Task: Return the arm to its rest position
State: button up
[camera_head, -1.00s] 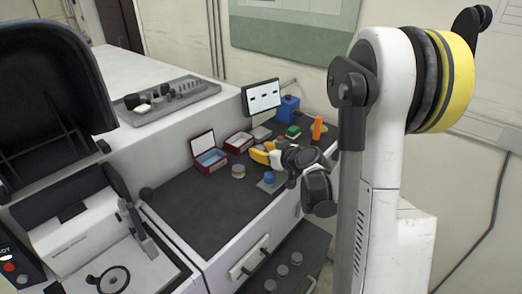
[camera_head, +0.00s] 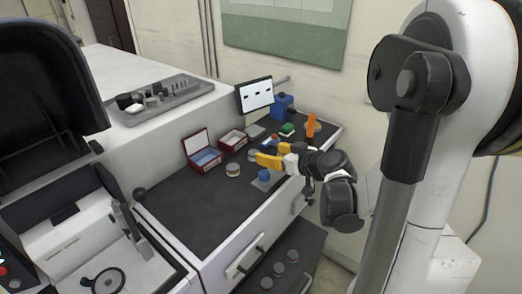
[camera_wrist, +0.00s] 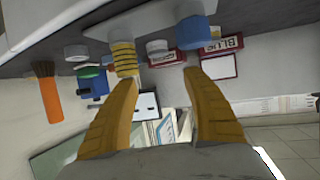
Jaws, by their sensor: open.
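My gripper (camera_head: 268,158) has yellow fingers and is above the right part of the dark bench top (camera_head: 180,215) in the head view. In the wrist view my gripper (camera_wrist: 165,88) shows two yellow fingers spread apart with nothing between them. My arm reaches in from the right of the head view. A blue round object (camera_head: 264,175) on a small grey plate stands below and near the gripper; whether they touch cannot be told.
An open red box (camera_head: 205,160), a second red box (camera_head: 232,138) and a small round tin (camera_head: 233,170) stand left of the gripper. An orange-handled brush (camera_head: 311,125), a blue container (camera_head: 283,105) and a small screen (camera_head: 255,95) stand behind. The bench's front left is clear.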

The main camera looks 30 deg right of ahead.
jog(key=shift+v, duration=1.35)
jog(key=shift+g+y, duration=0.4)
jog(key=shift+g, duration=0.5)
jog(key=a, duration=0.4)
jog(key=s+a, duration=0.1)
jog(key=a, duration=0.1)
jog(key=shift+a+r, duration=0.3)
jog(key=shift+a, duration=0.05)
jog(key=s+a+r+m+g+h, duration=0.1)
jog(key=s+a+g, duration=0.3)
jog(key=s+a, duration=0.8)
jog(key=s+h, duration=0.1)
jog(key=s, duration=0.2)
jog(key=shift+a+g, duration=0.25)
jog(key=shift+g, duration=0.05)
